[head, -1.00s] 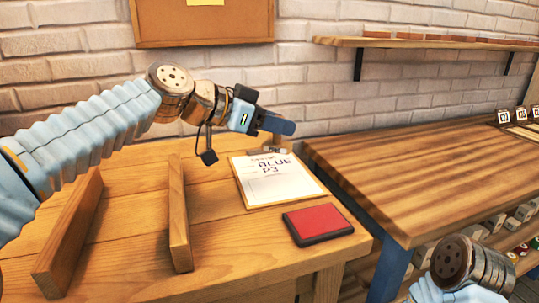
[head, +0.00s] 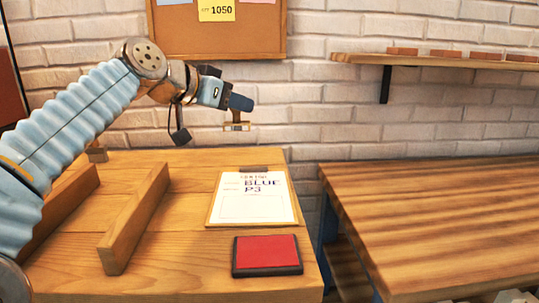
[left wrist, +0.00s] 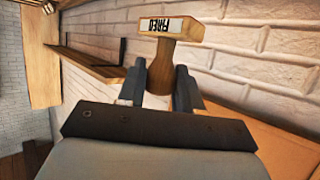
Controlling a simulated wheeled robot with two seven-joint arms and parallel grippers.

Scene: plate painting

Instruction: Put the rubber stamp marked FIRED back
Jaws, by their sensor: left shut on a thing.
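The rubber stamp (left wrist: 165,55) is wooden, with a turned handle and a block labelled FIRED, seen in the left wrist view. My left gripper (left wrist: 160,85) is shut on its handle. In the head view the left gripper (head: 238,106) is in the air above the back of the wooden table, and the stamp (head: 237,127) hangs just below it, small and partly hidden. The stamp touches neither the table nor the clipboard. My right gripper does not show in the head view.
A red ink pad (head: 267,255) lies at the table's front right. A clipboard (head: 253,197) reading BLUE P3 lies behind it. Wooden rails (head: 135,220) stand at the left. A striped workbench (head: 440,215) is at the right, and a wall shelf (head: 440,61) is above it.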

